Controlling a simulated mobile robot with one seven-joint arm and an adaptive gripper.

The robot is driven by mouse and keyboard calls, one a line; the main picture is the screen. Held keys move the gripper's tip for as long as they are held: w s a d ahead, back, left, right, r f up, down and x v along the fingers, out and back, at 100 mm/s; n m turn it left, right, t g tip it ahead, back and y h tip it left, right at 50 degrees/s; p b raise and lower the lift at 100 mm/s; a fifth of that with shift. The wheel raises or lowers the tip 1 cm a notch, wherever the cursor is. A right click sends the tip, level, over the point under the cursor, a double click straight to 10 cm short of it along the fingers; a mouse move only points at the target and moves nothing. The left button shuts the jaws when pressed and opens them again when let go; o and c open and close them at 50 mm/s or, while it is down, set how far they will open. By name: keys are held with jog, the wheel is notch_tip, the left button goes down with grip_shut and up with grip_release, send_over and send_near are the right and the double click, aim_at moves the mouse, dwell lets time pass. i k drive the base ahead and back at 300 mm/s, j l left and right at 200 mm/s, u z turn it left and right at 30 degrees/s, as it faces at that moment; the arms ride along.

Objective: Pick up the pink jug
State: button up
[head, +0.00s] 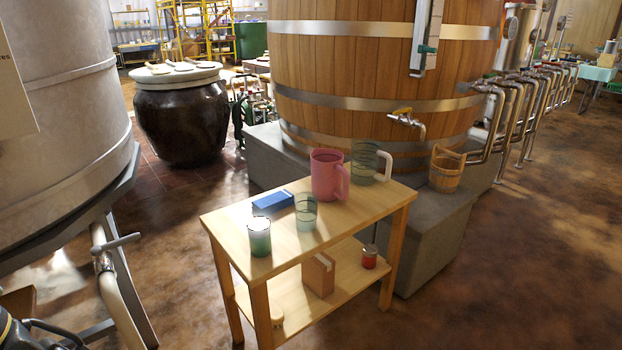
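The pink jug (325,175) stands upright on the top of a light wooden table (350,222), toward its back edge. Its handle is on its right side. Just behind and to the right of it stands a clear greenish jug (364,160) with a pale handle; in the picture the two are very close, and I cannot tell if they touch. My gripper is not in view.
On the table top are a blue box (273,202), a clear glass (306,212) and a green-white glass (260,238). The lower shelf holds a brown box (318,274) and a red jar (369,257). A wooden bucket (446,169) stands on the grey plinth behind. The floor at right is open.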

aim_at(328, 168)
jog(key=i+l+u, duration=0.15)
jog(key=u, duration=1.2)
jog(key=l+u, duration=0.45)
jog(key=k+l+u, duration=0.1)
jog(key=l+u, duration=0.4)
jog(key=k+l+u, duration=0.2)
jog(key=l, duration=0.2)
jog(key=l+u, duration=0.15)
jog(key=l, duration=0.2)
jog(key=k+l+u, duration=0.2)
jog(key=l, duration=0.15)
jog(key=k+l, duration=0.2)
jog(key=l, duration=0.2)
jog(key=k+l, duration=0.2)
jog(key=l, duration=0.25)
jog(key=k+l+u, duration=0.1)
jog(key=l, duration=0.3)
jog(key=k+l, duration=0.3)
jog(key=l, duration=0.15)
jog(key=k+l, duration=0.2)
jog(key=l, duration=0.2)
jog(key=u, duration=0.05)
